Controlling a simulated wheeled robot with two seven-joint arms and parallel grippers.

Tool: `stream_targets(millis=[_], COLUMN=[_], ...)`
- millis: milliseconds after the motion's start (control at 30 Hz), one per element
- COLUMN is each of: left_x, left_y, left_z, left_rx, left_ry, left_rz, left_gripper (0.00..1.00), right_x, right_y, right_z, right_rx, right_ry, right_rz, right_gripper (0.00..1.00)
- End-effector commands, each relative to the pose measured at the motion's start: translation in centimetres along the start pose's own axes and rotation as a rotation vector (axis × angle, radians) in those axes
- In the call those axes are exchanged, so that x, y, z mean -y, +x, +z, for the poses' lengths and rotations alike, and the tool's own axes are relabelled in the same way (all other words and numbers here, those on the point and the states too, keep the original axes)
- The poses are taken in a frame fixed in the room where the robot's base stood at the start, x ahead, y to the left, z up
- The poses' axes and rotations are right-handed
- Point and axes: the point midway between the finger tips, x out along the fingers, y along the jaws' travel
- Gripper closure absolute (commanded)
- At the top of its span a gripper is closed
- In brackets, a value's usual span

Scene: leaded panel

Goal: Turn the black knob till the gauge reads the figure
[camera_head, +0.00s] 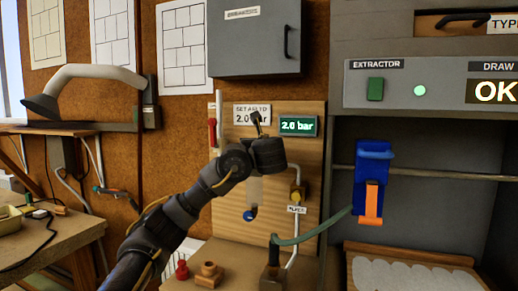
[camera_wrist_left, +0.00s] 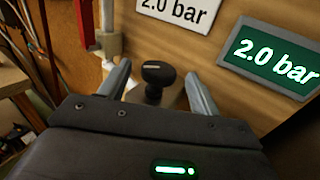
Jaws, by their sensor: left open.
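The black knob (camera_wrist_left: 157,80) shows in the wrist view with a white mark on its top. In the head view my arm hides it. The gauge (camera_head: 298,127) is a green display reading 2.0 bar, also legible in the wrist view (camera_wrist_left: 275,57). A white card (camera_head: 252,116) beside it gives the figure 2.0 bar; the card also shows in the wrist view (camera_wrist_left: 178,10). My left gripper (camera_head: 257,123) is open, one finger on each side of the knob, with visible gaps. My right gripper is in neither view.
The wooden panel (camera_head: 235,222) carries a yellow valve (camera_head: 297,195) and a red-handled lever (camera_head: 212,131). A green hose (camera_head: 315,229) runs to a blue and orange tool (camera_head: 372,180) at right. Red and brown fittings (camera_head: 207,275) stand on the bench below.

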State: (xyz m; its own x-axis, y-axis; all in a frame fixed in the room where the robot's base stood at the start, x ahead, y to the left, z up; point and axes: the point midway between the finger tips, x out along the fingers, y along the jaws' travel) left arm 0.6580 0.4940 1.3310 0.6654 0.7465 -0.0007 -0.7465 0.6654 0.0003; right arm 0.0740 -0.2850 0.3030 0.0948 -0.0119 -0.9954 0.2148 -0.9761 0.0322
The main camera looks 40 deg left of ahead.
Motion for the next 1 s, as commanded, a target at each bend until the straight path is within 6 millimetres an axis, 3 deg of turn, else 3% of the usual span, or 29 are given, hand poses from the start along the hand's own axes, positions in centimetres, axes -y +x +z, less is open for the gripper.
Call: stream_targets(millis=[200,400,1000], left_x=[0.2,0.1,0.0], left_y=[-4.5,-6.8,-7.2], left_z=[-0.2,-0.1,0.0], left_rx=[0.001,0.0,0.0], left_ry=[-0.003,-0.001,-0.001], left_rz=[-0.006,-0.002,0.0], left_gripper=[0.37,0.37,0.37], right_x=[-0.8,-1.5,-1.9], right_y=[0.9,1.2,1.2], right_z=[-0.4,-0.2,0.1], right_rx=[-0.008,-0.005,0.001], right_ry=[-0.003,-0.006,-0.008], right_rz=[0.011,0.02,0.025], right_gripper=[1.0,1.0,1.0])
